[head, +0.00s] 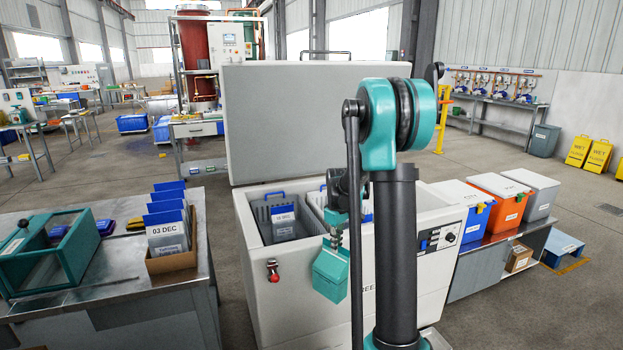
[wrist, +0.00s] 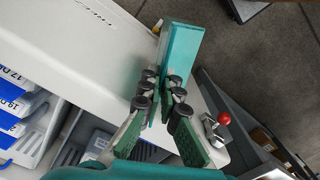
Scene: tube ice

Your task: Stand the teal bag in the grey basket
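The teal bag (head: 330,276) hangs from my gripper (head: 336,238) in front of the open chest freezer (head: 285,295), tilted, near its rim. In the wrist view the teal bag (wrist: 181,52) sits between the fingertips of my gripper (wrist: 160,92), which look shut on its near end. A grey basket (head: 262,222) is inside the freezer at the left and holds a labelled bag with a blue top (head: 284,222). Another basket to its right is partly hidden by my arm. In the wrist view the grey basket's slotted wall (wrist: 68,153) shows at lower left.
The freezer's raised lid (head: 285,110) stands behind the opening. A red-knobbed latch (head: 273,270) sticks out of its front. A steel table (head: 120,275) with a cardboard box (head: 178,262) of labelled bags is at left. Lidded boxes (head: 497,200) stand on a bench at right.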

